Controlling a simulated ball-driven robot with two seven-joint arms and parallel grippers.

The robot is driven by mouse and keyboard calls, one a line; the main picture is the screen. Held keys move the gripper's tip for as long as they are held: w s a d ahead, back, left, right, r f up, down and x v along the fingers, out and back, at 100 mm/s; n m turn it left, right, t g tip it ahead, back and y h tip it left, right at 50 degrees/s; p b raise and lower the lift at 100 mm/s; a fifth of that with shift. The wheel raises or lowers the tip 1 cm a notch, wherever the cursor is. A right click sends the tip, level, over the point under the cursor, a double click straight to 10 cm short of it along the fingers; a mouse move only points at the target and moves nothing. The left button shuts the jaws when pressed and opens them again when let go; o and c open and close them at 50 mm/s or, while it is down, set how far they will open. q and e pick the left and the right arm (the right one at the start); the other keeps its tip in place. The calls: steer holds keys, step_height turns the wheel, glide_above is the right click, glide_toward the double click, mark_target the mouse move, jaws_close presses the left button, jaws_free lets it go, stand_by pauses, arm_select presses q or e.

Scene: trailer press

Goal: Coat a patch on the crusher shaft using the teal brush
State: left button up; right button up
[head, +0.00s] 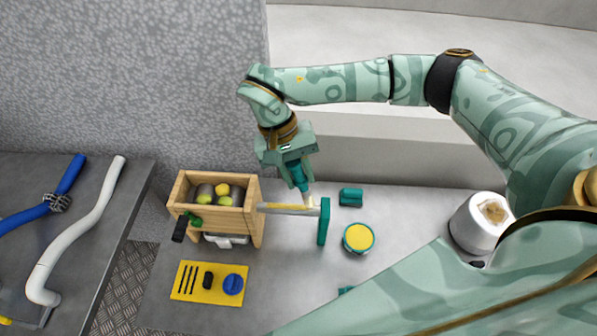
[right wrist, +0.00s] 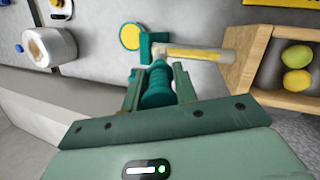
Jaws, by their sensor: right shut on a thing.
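The teal brush (head: 297,174) is held in my right gripper (head: 292,165), which is shut on its handle; the handle also shows between the fingers in the right wrist view (right wrist: 157,85). Its pale tip points down at the crusher shaft (head: 280,208), near the shaft's right end. Whether the tip touches the shaft is unclear. The shaft runs sideways from the wooden crusher box (head: 243,225) to a teal post (head: 324,225). A yellow strip shows along the shaft, also in the right wrist view (right wrist: 195,53). The yellow-topped pot (head: 358,238) stands right of the post. My left gripper is out of view.
Yellow and green fruit (head: 222,189) lies in the box. A teal block (head: 351,197) stands behind the pot, and a white roll-like object (head: 481,222) is farther right. A yellow tool mat (head: 189,293) lies in front. Blue and white pipes (head: 75,238) lie on the left bench.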

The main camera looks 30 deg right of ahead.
steer(key=shift+f+b, duration=0.45)
steer(key=shift+f, duration=0.45)
steer(key=shift+s+d+r+p, duration=0.2)
steer(key=shift+s+d+p, duration=0.05)
steer(key=shift+d+p, duration=0.25)
steer(key=shift+s+d+f, duration=0.1)
steer(key=shift+s+d, duration=0.1)
steer(key=shift+d, duration=0.05)
steer(key=shift+p, duration=0.35)
steer(key=shift+w+a, duration=0.45)
steer(key=shift+a, duration=0.3)
